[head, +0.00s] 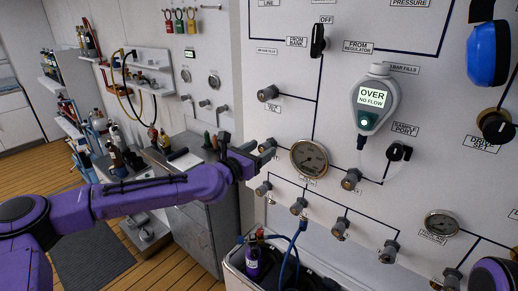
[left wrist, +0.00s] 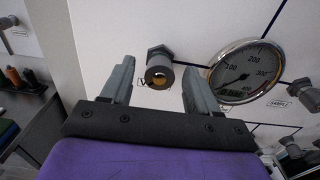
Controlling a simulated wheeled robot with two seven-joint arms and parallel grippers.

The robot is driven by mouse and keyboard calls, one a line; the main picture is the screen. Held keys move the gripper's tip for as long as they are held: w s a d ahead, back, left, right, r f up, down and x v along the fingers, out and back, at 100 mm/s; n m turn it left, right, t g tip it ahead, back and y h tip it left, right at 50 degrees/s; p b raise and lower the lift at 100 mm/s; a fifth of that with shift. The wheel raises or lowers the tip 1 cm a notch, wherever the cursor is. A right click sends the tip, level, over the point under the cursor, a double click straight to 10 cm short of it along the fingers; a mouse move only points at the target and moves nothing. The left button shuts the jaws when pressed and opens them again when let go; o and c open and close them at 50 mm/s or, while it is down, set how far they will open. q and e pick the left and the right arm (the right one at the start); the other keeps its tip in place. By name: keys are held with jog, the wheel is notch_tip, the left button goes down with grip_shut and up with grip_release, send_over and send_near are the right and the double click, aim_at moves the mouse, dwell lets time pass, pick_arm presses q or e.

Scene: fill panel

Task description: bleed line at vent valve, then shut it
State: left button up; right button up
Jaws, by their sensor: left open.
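My left gripper (head: 266,152) is open at the white panel, left of the round pressure gauge (head: 309,158). In the left wrist view, a grey valve fitting (left wrist: 158,72) with a brass-coloured centre shows between the open fingers, not gripped. The gauge (left wrist: 243,72) is just to its right. The label by this fitting is partly hidden and I cannot read it, so I cannot tell whether it is the vent valve. A handheld analyser (head: 374,97) on the panel reads "OVER / NO FLOW". My right gripper is out of the head view.
Several valve knobs (head: 298,206) run along the panel below the gauge. A black selector handle (head: 318,40) and a sample port valve (head: 399,151) stick out. A grey cabinet (head: 190,213) stands left.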

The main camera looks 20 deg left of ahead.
pick_arm(q)
jog(key=c, duration=1)
jog(key=shift+c, duration=0.2)
jog(key=shift+f, duration=0.1)
